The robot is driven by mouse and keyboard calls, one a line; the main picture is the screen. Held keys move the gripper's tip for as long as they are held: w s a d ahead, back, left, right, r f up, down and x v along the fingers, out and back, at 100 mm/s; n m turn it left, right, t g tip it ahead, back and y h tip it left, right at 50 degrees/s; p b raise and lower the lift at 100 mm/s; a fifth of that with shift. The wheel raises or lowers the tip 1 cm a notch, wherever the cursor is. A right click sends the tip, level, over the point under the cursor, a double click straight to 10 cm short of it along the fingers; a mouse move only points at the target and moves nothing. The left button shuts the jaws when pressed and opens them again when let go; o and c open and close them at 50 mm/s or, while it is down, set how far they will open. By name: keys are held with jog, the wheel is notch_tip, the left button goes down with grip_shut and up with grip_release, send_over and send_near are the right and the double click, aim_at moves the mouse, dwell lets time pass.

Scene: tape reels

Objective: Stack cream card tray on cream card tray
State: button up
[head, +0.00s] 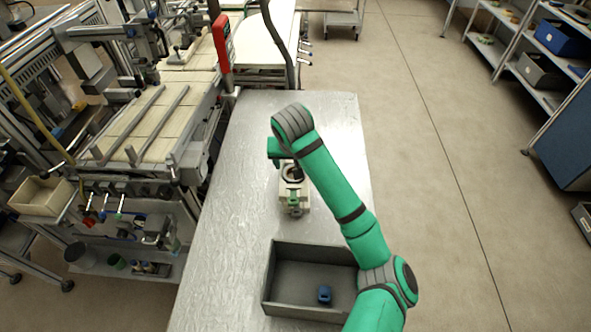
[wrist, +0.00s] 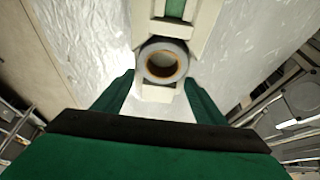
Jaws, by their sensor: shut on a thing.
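My gripper (wrist: 160,88) is shut on a cream card tray (wrist: 156,93), with one green finger on each side of it. A pale ring-shaped reel with a brown inside (wrist: 164,61) shows at this tray, between the fingers. Cream walls with a green strip (wrist: 180,9) extend beyond the reel in the wrist view. In the head view the cream trays (head: 294,188) show below my wrist on the table, with a dark ring and small green parts. I cannot tell there where one tray ends and the other begins, or whether they touch.
The metal table (head: 235,215) is bare to the left of the trays. A grey open box (head: 268,285) with a blue object (head: 325,294) inside stands nearer the camera. A machine with rails (head: 140,125) stands at the left, and shelves (head: 540,75) stand at the far right.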

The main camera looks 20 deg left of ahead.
jog(key=shift+w+d+f, duration=0.15)
jog(key=shift+w+f, duration=0.3)
jog(key=shift+w, duration=0.05)
jog(key=x, duration=0.3)
jog(key=shift+s+d+f, duration=0.1)
jog(key=shift+s+d, duration=0.05)
jog(key=shift+d, duration=0.15)
jog(key=shift+f, duration=0.5)
jog(key=shift+a+f, duration=0.1)
jog(key=o, duration=1.1)
jog(key=shift+o, duration=0.2)
jog(key=v, duration=1.1)
jog(key=shift+s+r, duration=0.25)
jog(key=shift+r, duration=0.35)
